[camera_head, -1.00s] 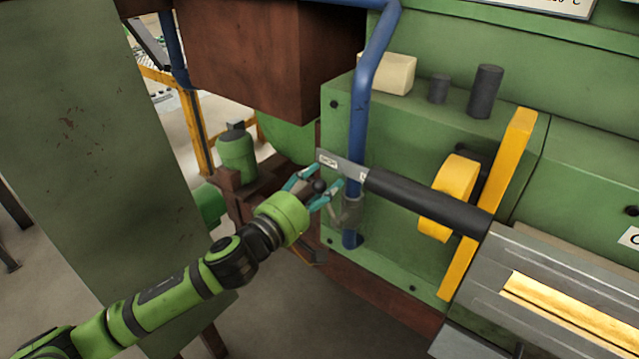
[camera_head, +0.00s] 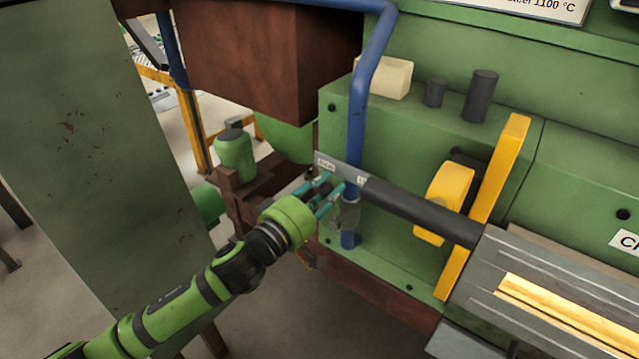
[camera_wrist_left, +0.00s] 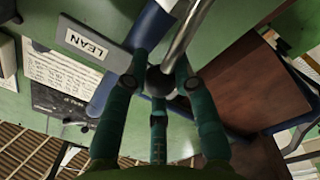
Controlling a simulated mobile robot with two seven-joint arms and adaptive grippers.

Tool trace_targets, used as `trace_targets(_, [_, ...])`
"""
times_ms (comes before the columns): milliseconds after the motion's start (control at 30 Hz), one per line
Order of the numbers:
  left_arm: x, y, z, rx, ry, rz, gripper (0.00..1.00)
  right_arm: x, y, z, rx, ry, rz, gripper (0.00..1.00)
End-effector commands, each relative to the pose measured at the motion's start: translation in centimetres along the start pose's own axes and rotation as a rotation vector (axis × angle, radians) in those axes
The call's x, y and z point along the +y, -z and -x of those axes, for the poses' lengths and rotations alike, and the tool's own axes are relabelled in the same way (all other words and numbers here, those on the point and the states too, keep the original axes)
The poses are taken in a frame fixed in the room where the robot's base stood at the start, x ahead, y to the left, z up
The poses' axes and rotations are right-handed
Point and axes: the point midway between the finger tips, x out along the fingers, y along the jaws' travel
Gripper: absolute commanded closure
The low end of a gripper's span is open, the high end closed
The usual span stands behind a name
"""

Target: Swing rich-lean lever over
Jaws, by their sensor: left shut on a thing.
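The rich-lean lever shows in the left wrist view as a bright metal rod (camera_wrist_left: 186,36) ending in a dark ball knob (camera_wrist_left: 159,81). A grey plate (camera_head: 345,173) with small white labels sits by the blue pipe in the head view; the label reading LEAN (camera_wrist_left: 86,43) is legible in the left wrist view. My left gripper (camera_head: 331,190) is at the plate's near side. Its teal fingers (camera_wrist_left: 158,88) are shut around the ball knob, which they largely hide in the head view. My right gripper is in neither view.
A blue vertical pipe (camera_head: 358,115) stands right behind the gripper. A dark cylinder (camera_head: 415,207) runs right from the plate, past a yellow block (camera_head: 444,200) and yellow bar (camera_head: 490,200). A rusty brown box (camera_head: 255,60) hangs above. Open floor lies below the arm.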

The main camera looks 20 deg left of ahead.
Motion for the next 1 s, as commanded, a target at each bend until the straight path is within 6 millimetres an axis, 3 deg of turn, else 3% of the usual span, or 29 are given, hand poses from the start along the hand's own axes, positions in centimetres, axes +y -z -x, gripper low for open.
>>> trace_targets(600, [2.2, -4.3, -0.1, -0.023, 0.000, -0.556, 1.00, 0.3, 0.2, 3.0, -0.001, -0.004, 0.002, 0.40])
trace_targets(1000, [2.1, -6.1, -0.1, -0.031, -0.002, -0.766, 1.00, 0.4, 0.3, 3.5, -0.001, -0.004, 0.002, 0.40])
